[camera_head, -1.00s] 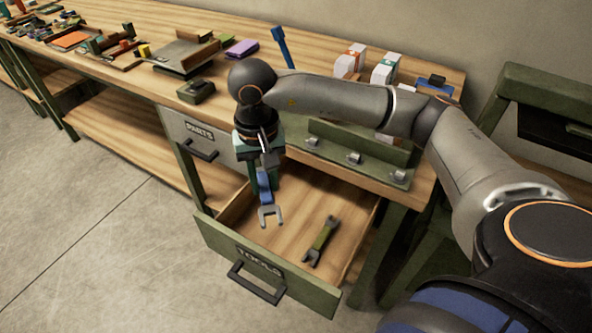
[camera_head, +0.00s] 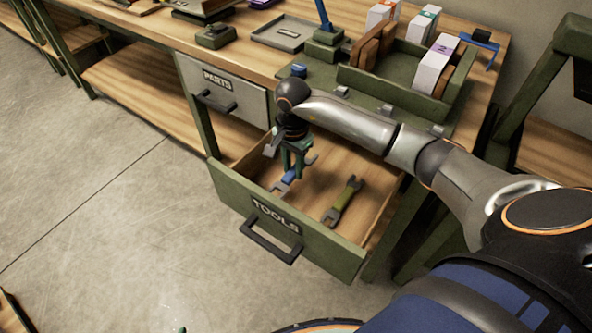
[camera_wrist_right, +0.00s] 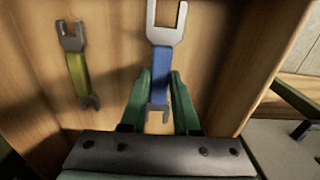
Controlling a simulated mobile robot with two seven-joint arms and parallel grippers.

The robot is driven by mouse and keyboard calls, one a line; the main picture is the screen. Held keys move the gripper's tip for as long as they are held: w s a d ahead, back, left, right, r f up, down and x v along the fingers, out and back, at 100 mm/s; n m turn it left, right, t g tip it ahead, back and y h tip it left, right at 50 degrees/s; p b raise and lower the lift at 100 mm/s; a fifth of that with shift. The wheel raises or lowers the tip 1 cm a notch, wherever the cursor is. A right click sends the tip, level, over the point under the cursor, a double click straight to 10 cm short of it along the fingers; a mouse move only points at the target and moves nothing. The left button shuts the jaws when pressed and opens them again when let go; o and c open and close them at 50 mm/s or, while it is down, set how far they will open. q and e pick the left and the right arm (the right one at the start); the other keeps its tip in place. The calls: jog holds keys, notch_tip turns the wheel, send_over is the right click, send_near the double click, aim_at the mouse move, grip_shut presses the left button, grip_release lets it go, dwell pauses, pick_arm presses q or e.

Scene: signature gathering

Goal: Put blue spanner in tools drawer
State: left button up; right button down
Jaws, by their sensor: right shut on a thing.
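The blue spanner (camera_head: 287,179) is in my right gripper (camera_head: 296,163), inside the open tools drawer (camera_head: 218,188). In the right wrist view the fingers (camera_wrist_right: 160,90) are shut around the lower part of the blue spanner (camera_wrist_right: 161,62), and its grey open jaw points away from the gripper. Whether the spanner touches the drawer floor I cannot tell. A green spanner (camera_head: 343,200) lies on the drawer floor to the right; it also shows in the right wrist view (camera_wrist_right: 77,68). My left gripper is out of view.
The closed parts drawer (camera_head: 228,98) is left of the tools drawer. On the bench above stand a green rack (camera_head: 392,92) with boxes and a grey tray (camera_head: 282,36). The drawer floor between the two spanners is bare.

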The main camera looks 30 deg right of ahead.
aim_at(293, 171)
jog(key=shift+f+b, duration=0.35)
jog(key=shift+f, duration=1.7)
jog(key=c, duration=0.7)
grip_release()
jog(key=shift+r, duration=0.1)
jog(key=shift+o, duration=0.2)
notch_tip(293, 171, up, 12)
jog(key=shift+r+p, duration=0.2)
jog(key=shift+p, duration=0.3)
